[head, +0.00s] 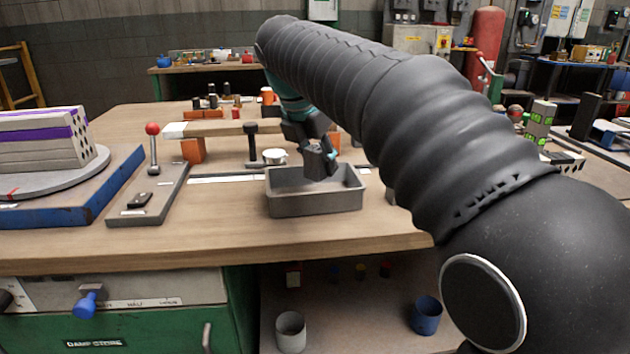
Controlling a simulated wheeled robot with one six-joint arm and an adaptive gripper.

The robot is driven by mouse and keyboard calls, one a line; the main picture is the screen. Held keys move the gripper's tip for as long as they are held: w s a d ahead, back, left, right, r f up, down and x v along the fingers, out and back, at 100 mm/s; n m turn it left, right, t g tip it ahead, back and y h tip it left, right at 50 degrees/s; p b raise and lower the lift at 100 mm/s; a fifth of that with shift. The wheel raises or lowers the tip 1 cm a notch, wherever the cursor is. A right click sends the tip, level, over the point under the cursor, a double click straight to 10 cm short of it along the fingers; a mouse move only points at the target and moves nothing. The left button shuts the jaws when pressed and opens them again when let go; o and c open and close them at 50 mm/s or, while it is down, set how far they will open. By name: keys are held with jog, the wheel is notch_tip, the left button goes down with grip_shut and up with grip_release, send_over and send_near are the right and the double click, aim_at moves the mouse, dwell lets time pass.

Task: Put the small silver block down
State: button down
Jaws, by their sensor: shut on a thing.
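My gripper (322,150) hangs down over the grey open-topped bin (315,200) on the wooden workbench. It is shut on a small grey block, the small silver block (319,164). The block's lower end is at or just below the level of the bin's rim in the picture. Whether it touches the bin's floor cannot be told, as the front wall hides the floor. The fingers partly cover the block.
A grey lever plate (150,198) with a red-knobbed lever stands left of the bin. A turntable (45,178) with striped bricks is at the far left. A small pale round container (275,157) stands behind the bin. The bench front is clear.

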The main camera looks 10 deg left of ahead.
aim_at(316, 180)
jog(key=shift+a+f, duration=0.15)
jog(key=shift+a, duration=0.15)
jog(key=shift+f, duration=0.2)
jog(key=shift+f+b, duration=0.45)
jog(key=shift+f, duration=1.35)
jog(key=shift+f, duration=0.1)
jog(key=c, duration=0.7)
grip_release()
jog(key=shift+f, duration=0.1)
jog(key=p+v, duration=0.1)
jog(key=v, duration=1.1)
jog(key=shift+a, duration=0.1)
